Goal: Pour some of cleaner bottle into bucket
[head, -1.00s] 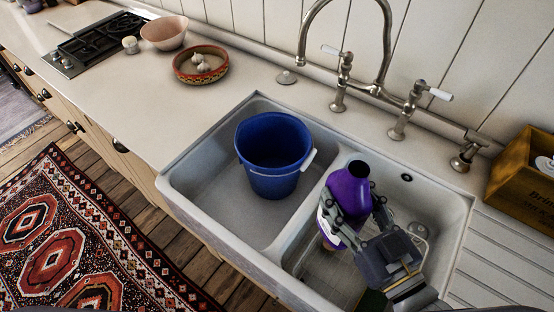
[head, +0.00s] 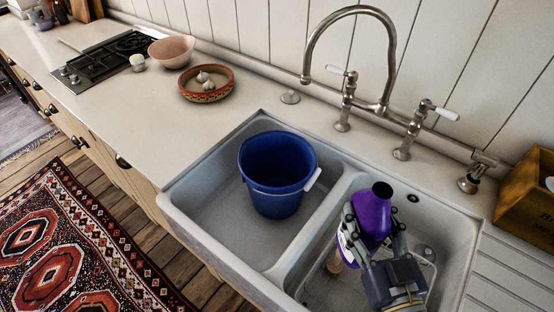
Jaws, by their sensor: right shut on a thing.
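The blue bucket (head: 277,172) stands upright in the left basin of the sink, its white handle grip at its right side. My left gripper is not in view.
The white double sink (head: 218,243) has a raised divider between its basins. A tall bridge faucet (head: 393,70) stands behind it. A wooden crate (head: 530,205) is at right. A patterned bowl with garlic (head: 206,92), a pink bowl (head: 171,50) and a stove (head: 105,62) are along the counter.

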